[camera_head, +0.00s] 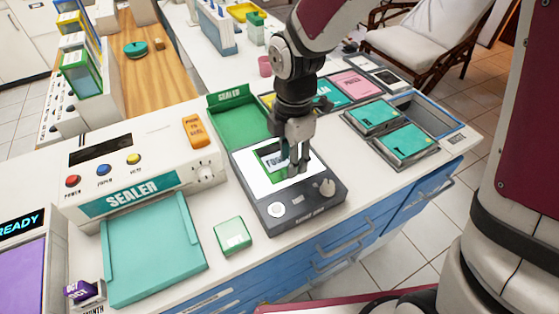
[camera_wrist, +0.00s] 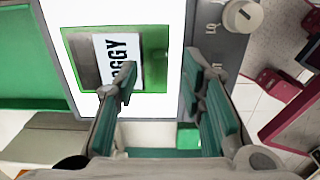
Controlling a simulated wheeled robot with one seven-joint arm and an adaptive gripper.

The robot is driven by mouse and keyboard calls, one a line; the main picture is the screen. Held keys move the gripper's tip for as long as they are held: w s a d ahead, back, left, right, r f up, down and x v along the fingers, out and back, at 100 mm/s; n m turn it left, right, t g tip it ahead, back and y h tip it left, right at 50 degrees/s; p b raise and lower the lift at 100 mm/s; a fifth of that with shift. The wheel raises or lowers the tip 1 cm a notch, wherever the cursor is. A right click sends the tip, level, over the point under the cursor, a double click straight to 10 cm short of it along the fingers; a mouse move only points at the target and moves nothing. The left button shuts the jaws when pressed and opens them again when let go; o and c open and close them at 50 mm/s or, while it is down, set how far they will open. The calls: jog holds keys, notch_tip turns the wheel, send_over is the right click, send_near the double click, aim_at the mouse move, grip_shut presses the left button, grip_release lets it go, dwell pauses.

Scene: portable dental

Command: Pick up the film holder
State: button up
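A green film holder (camera_head: 268,163) lies flat on the lit white panel (camera_head: 255,180) of a dark grey viewer box, partly hidden by my gripper in the head view. In the wrist view the film holder (camera_wrist: 155,77) shows a grey window and a white label, its first letters hidden and "OGGY" readable. My gripper (camera_head: 293,168) points down over the holder's right part. The left finger overlaps the label; the right one is beyond the holder's right edge. I cannot tell whether either touches it.
The viewer has a knob (camera_head: 327,187) at right. A green tray (camera_head: 238,123) stands behind it. A small green box (camera_head: 232,235) and the sealer (camera_head: 135,175) stand left. Teal-topped trays (camera_head: 403,146) stand right. Bare white counter lies between the small box and the viewer.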

notch_tip(320, 180, down, 2)
jog(key=shift+f, duration=0.2)
grip_shut()
jog(key=shift+r, duration=0.1)
